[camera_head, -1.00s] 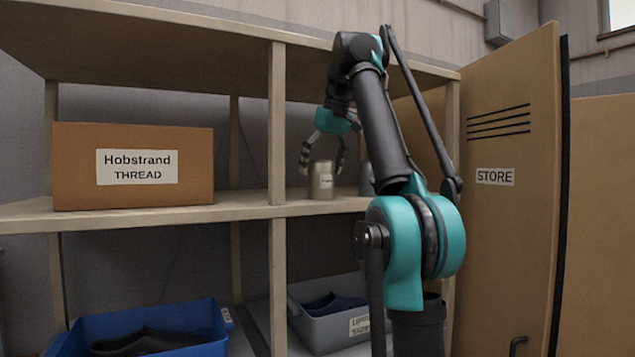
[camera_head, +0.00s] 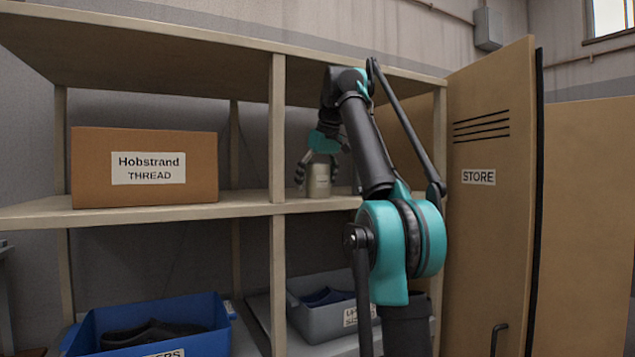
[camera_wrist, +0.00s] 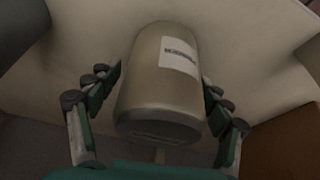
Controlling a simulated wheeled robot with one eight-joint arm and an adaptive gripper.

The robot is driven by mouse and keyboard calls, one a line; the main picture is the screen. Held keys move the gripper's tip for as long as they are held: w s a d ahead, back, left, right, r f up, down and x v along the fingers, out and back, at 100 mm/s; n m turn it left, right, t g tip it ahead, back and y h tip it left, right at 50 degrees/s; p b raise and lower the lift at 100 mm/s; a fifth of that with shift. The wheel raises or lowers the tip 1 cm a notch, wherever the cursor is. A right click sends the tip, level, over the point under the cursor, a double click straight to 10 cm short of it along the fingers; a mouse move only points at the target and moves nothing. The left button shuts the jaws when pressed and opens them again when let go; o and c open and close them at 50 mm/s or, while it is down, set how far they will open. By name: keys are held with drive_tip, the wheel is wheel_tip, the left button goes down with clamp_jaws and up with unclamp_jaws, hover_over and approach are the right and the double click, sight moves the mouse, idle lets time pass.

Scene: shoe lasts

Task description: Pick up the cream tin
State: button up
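The cream tin (camera_head: 319,181) stands on the upper shelf (camera_head: 240,203), just right of the middle post. It also fills the middle of the wrist view (camera_wrist: 162,85), where a white label shows on its side. My gripper (camera_head: 317,178) is at the tin, with its fingers spread on either side of it. In the wrist view my gripper (camera_wrist: 162,92) is open, and the left finger stands apart from the tin. The right finger is close to the tin's side; I cannot tell whether it touches.
A cardboard box labelled Hobstrand Thread (camera_head: 143,167) stands left of the post (camera_head: 277,130). A blue bin (camera_head: 215,335) and a grey bin (camera_head: 310,320) with shoe-like items are below. A tall STORE door (camera_head: 490,220) is at the right.

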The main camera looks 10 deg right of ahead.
drive_tip(key=c, duration=1.4)
drive_tip(key=shift+o, duration=0.2)
drive_tip(key=shift+r, duration=0.2)
